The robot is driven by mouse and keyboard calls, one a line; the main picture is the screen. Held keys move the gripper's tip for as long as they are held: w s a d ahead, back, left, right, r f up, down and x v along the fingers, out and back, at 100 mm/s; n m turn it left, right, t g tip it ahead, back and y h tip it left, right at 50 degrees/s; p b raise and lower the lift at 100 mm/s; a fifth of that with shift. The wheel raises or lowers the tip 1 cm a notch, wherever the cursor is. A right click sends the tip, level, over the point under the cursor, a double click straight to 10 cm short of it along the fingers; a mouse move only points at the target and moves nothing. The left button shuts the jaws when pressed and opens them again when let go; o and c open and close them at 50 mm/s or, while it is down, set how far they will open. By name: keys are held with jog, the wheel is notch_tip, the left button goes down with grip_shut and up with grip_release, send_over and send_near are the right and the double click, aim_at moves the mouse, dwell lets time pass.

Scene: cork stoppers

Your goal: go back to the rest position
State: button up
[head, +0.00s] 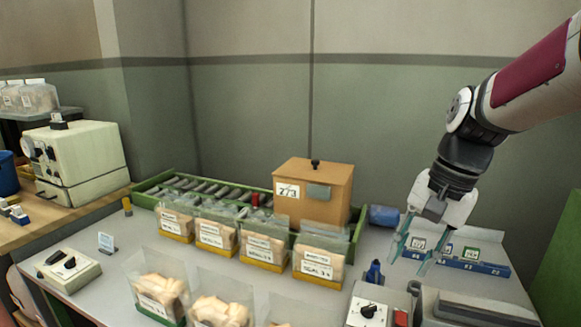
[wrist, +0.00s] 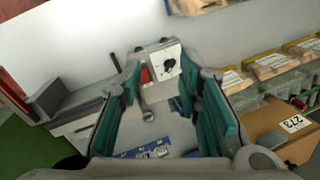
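My gripper (head: 409,256) hangs from my arm at the right of the head view, fingers pointing down. Its two teal-padded fingers are spread apart with nothing between them. It appears in front of a low blue holder (head: 478,267) with small labels; the height between them is hard to judge.
A wooden box (head: 335,196) labelled 273 stands mid-bench by a green-edged roller tray (head: 144,200). Clear-fronted bins (head: 263,250) of corks stand before it. A dial box (head: 366,311) and grey device (head: 470,308) sit at front right. A cream machine (head: 85,165) stands left.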

jog(key=s+a+n+t+h, duration=0.1)
jog(key=s+n, duration=0.7)
jog(key=s, duration=1)
jog(key=shift+r+t+h, duration=0.45)
jog(key=shift+t+h, duration=0.15)
jog(key=shift+t, duration=0.6)
jog(key=shift+a, duration=0.1)
